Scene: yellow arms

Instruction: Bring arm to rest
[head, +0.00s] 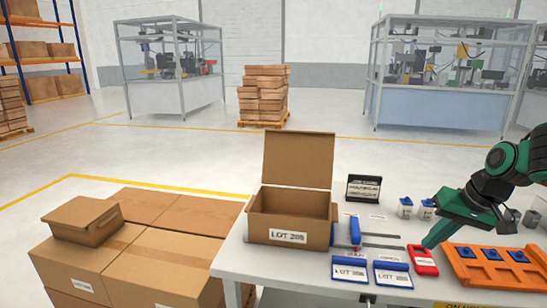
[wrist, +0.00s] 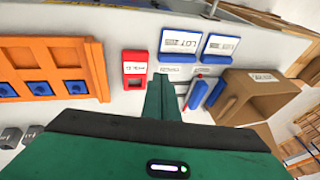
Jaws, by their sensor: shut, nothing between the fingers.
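My gripper (head: 438,232) is green and dark, at the right side of the head view, above the grey table (head: 300,262). In the wrist view my gripper (wrist: 163,82) has its fingers together, with nothing between them. The fingertips point toward a red device (head: 422,260), which also shows in the wrist view (wrist: 135,68). The fingers look apart from it, but the exact height is hard to tell.
An open cardboard box (head: 289,215) labelled LOT stands left on the table. Blue-edged labels (head: 392,274), an orange tray (head: 490,268) with blue parts, grey cups (head: 405,207) and a black sign (head: 363,188) share the table. Large cartons (head: 140,262) stand left of it.

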